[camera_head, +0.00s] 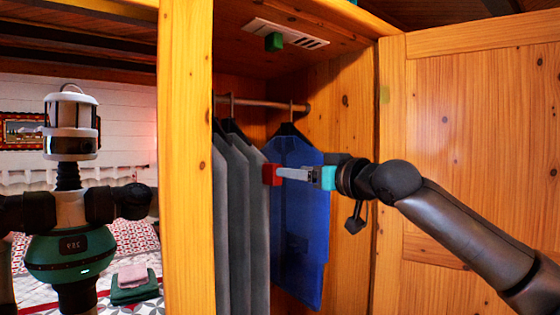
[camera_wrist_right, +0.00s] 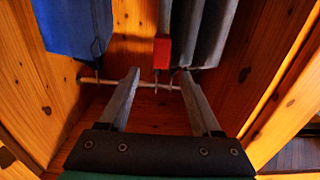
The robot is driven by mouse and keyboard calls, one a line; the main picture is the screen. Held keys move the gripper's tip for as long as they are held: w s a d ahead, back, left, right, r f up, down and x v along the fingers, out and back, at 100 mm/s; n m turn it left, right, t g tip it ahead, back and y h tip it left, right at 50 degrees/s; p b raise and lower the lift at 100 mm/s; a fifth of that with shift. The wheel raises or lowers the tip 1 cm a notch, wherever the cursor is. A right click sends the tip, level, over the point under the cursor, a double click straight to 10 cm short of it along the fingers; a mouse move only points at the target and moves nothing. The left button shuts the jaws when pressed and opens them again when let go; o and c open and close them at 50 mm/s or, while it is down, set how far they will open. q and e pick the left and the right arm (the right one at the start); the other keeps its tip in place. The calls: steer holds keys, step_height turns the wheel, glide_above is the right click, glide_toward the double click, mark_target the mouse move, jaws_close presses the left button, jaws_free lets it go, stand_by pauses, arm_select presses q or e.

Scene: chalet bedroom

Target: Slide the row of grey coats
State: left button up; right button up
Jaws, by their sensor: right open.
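A row of several grey coats (camera_head: 236,215) hangs on dark hangers from the rail (camera_head: 262,103) in the wooden wardrobe. They also show at the upper right of the right wrist view (camera_wrist_right: 213,30). A small red block (camera_head: 272,174) sits at the right side of the row; it also shows in the wrist view (camera_wrist_right: 162,52). My right gripper (camera_head: 287,173) is open and points left in front of a blue garment (camera_head: 300,240). Its fingertips are close to the red block; I cannot tell whether they touch it. My left gripper is not in view.
The blue garment hangs right of the coats, with a gap between. A wooden post (camera_head: 185,160) stands left of the opening, the open door (camera_head: 480,130) to the right. A green block (camera_head: 274,41) is on the wardrobe ceiling. A robot figure and bed show far left, apparently mirrored.

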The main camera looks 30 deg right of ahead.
steer(key=w+p, duration=0.2)
steer(key=w, duration=0.4)
steer(key=shift+w+a, duration=0.2)
steer(key=shift+a, duration=0.1)
steer(key=shift+c, duration=0.2)
jaws_close()
stand_by(1.0)
